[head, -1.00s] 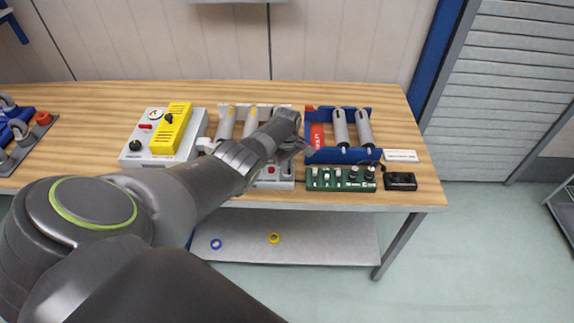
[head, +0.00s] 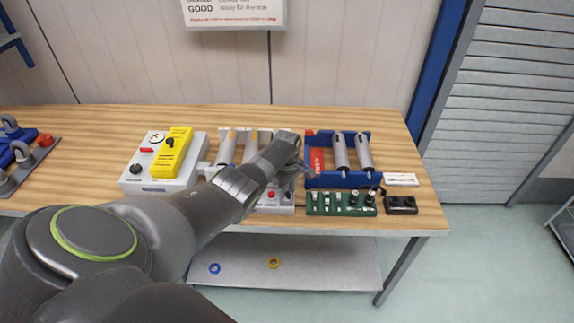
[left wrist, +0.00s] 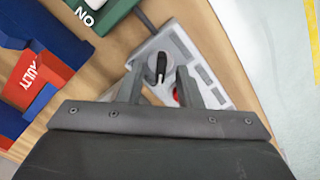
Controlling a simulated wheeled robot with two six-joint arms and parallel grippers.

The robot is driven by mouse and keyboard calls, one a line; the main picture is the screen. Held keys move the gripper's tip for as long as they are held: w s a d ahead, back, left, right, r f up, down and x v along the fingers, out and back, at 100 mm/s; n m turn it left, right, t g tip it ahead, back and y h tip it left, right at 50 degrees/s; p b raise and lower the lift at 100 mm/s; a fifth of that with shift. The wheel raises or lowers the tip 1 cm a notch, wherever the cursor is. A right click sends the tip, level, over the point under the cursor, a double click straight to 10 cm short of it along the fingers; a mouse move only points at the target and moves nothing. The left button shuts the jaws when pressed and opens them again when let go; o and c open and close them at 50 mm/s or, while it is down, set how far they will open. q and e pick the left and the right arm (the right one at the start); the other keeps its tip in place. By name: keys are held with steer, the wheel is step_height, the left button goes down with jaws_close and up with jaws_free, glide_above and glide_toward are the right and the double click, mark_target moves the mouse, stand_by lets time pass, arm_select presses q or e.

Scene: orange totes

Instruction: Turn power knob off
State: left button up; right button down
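A light grey panel (head: 272,209) with a red button stands at the bench's front, below my left gripper. In the left wrist view the panel (left wrist: 196,52) bears a black knob (left wrist: 161,67) with a light pointer line, and the red button partly behind a finger. My left gripper (left wrist: 160,78) is open, its two fingers either side of the knob in that view; I cannot tell whether they touch it. In the head view my left gripper (head: 296,172) hides the knob. My right gripper is not in view.
A green board (head: 340,212) with several switches and a black socket box (head: 400,205) stand to the right. Blue (head: 338,180) and white racks hold grey cylinders behind. A grey box (head: 150,184) with a yellow device and its own black knob stands left.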

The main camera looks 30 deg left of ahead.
mark_target(287, 192)
arm_select(q)
step_height(287, 192, up, 17)
steer(key=b, duration=0.2)
steer(key=shift+f, duration=0.15)
stand_by(0.6)
